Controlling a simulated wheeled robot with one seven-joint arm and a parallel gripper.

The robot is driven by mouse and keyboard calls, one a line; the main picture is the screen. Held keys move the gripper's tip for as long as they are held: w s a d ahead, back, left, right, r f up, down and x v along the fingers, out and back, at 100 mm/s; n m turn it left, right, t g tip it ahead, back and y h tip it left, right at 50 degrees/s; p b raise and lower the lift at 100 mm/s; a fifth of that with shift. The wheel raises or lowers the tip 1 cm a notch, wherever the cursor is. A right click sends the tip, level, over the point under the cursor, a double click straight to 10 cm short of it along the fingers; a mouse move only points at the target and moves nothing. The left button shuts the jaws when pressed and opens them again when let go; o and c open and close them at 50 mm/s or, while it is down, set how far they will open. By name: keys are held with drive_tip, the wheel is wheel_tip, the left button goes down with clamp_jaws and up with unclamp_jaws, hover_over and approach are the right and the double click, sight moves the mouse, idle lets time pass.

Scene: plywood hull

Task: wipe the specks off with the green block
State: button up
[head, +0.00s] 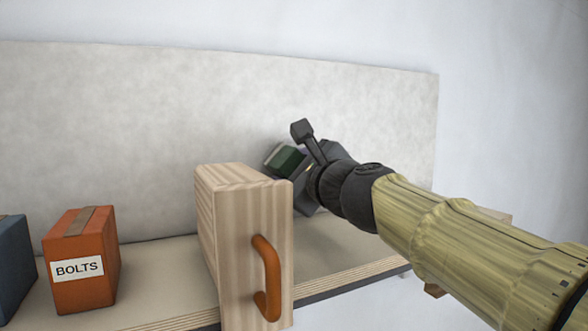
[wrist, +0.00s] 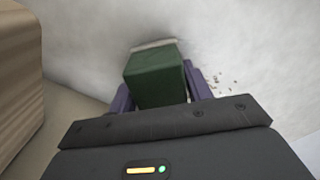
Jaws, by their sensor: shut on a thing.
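The green block (wrist: 155,78) is held between the two purple fingers of my gripper (wrist: 158,92) in the wrist view. A pale layer on its far end meets or is very close to the grey upright panel. Several small dark specks (wrist: 224,80) show on the panel just right of the block in the wrist view. In the head view the green block (head: 285,160) is partly visible in my gripper (head: 292,170), in front of the panel. The specks do not show in the head view.
A wooden box-like piece with an orange handle (head: 266,277) stands left of my gripper, close by. An orange BOLTS box (head: 81,262) and a blue-grey box (head: 14,266) stand farther left on the plywood shelf (head: 160,290). The grey panel (head: 120,130) rises behind them.

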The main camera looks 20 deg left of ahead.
drive_tip(key=shift+d, duration=0.1)
drive_tip(key=shift+w+d+b, duration=0.35)
drive_tip(key=shift+w+d, duration=0.75)
drive_tip(key=shift+w, duration=0.25)
drive_tip(key=shift+w+d, duration=0.55)
drive_tip(key=shift+w, duration=0.2)
drive_tip(key=shift+w+d, duration=0.55)
drive_tip(key=shift+w, duration=0.2)
drive_tip(key=shift+w+d, duration=0.55)
drive_tip(key=shift+w, duration=0.2)
drive_tip(key=shift+w+d, duration=0.55)
drive_tip(key=shift+w, duration=0.15)
drive_tip(key=shift+w+d, duration=1.2)
drive_tip(key=shift+w, duration=0.2)
